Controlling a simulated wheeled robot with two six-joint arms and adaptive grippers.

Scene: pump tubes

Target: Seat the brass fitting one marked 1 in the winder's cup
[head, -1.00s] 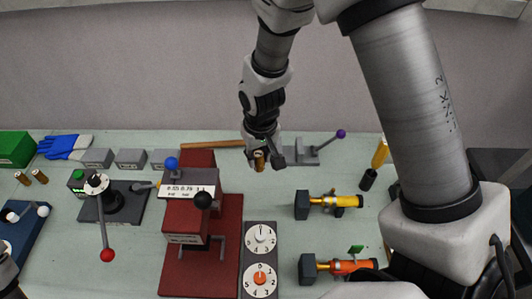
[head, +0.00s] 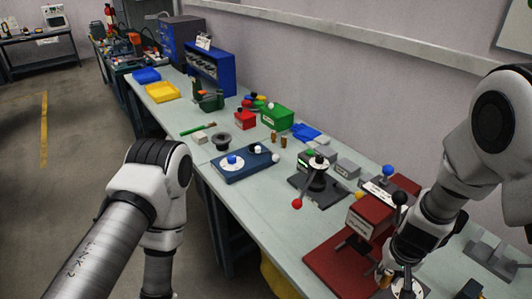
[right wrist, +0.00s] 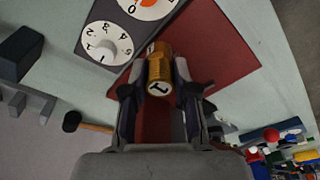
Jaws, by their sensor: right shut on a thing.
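The brass fitting (right wrist: 160,66), with a 1 on its pale end, is between the fingers of my right gripper (right wrist: 164,84) in the right wrist view. The gripper is shut on it, above the red base. In the head view this gripper (head: 393,286) is low at the right, beside the red machine, and the fitting is barely visible. I cannot tell for sure which device is the winder. A blue base (head: 238,168) with a blue knob and white balls stands mid-bench, with a black flanged cup (head: 222,141) behind it. My left arm shows, but its gripper is out of view.
The red machine (head: 345,256) with blue and black knobs stands near my right arm. A dark plate (head: 320,187) carries a red-ball lever. Two brass pieces (head: 278,139) stand near a green box (head: 277,116). Dials (right wrist: 107,43) lie beside the red base. The near bench strip is mostly clear.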

